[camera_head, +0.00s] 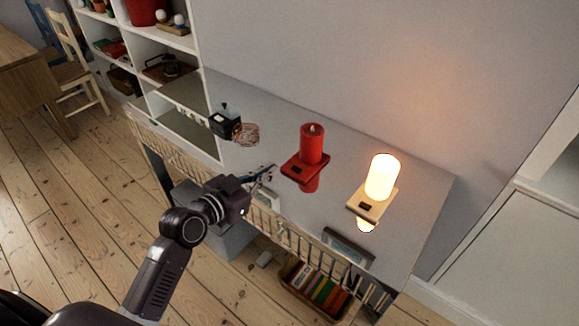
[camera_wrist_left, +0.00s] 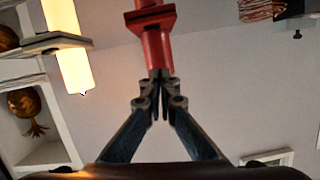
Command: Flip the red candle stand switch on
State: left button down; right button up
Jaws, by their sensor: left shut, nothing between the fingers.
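The red candle stand (camera_head: 306,165) has a red pillar candle on a square base, with a small dark switch (camera_head: 295,169) on its front side. The red candle shows no glow. It also shows at the top middle of the left wrist view (camera_wrist_left: 157,45). My left gripper (camera_head: 268,173) is shut and empty, just left of the red stand's base in the head view. In the left wrist view its closed fingertips (camera_wrist_left: 160,76) overlap the end of the red lower part; I cannot tell if they touch. My right gripper is not in view.
A cream candle stand (camera_head: 382,183) glows to the right of the red one. A black box (camera_head: 225,123) and a copper wire bowl (camera_head: 246,134) are at the left. A grey desk (camera_head: 420,185) runs below, with a picture frame (camera_head: 348,247) near its front edge.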

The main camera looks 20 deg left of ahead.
pick_arm(q)
jog(key=p, duration=0.1)
send_over(297, 169)
jog(key=s+a, duration=0.1)
jog(key=s, duration=0.1)
notch_tip(297, 169, down, 2)
jog(key=shift+w+a+f, duration=0.1)
jog(key=shift+f, duration=0.1)
notch_tip(297, 169, down, 3)
jog(key=shift+a+r, duration=0.1)
jog(key=shift+a, duration=0.05)
jog(key=shift+a+f, duration=0.15)
jog(key=shift+f, duration=0.5)
jog(key=shift+b, duration=0.3)
